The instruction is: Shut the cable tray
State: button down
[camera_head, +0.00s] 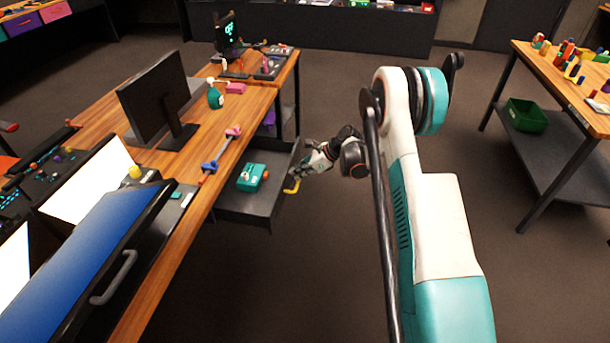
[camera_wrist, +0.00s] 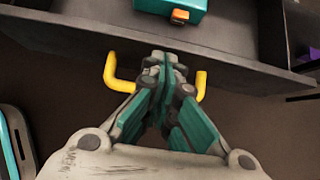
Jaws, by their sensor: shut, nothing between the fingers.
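The cable tray (camera_head: 237,203) is a dark grey drawer pulled out from under the wooden desk. It holds a teal box (camera_head: 252,177) with an orange latch. A yellow handle (camera_head: 291,187) is on its front; in the wrist view the handle (camera_wrist: 110,72) shows on both sides of my fingers. My gripper (camera_head: 297,174) is at the drawer's front, by the handle. In the wrist view my gripper (camera_wrist: 158,62) has its fingers together, with the tips between the handle's two ends. They hide the middle of the handle. I cannot tell whether the tips touch the drawer front.
The desk (camera_head: 160,245) carries a monitor (camera_head: 155,95), a green spray bottle (camera_head: 215,95) and a blue and pink tool (camera_head: 220,150) near its edge. A wooden bench (camera_head: 575,95) with a green bin (camera_head: 525,115) stands at the right. Floor in front of the drawer is clear.

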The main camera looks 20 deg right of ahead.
jog(key=shift+w+a, duration=0.1)
jog(key=shift+a, duration=0.05)
jog(key=w+a, duration=0.2)
jog(key=a, duration=0.2)
jog(key=w+a, duration=0.3)
jog(key=a, duration=0.2)
jog(key=w+a, duration=0.3)
jog(key=a, duration=0.1)
jog(key=shift+a, duration=0.4)
jog(key=shift+d, duration=0.1)
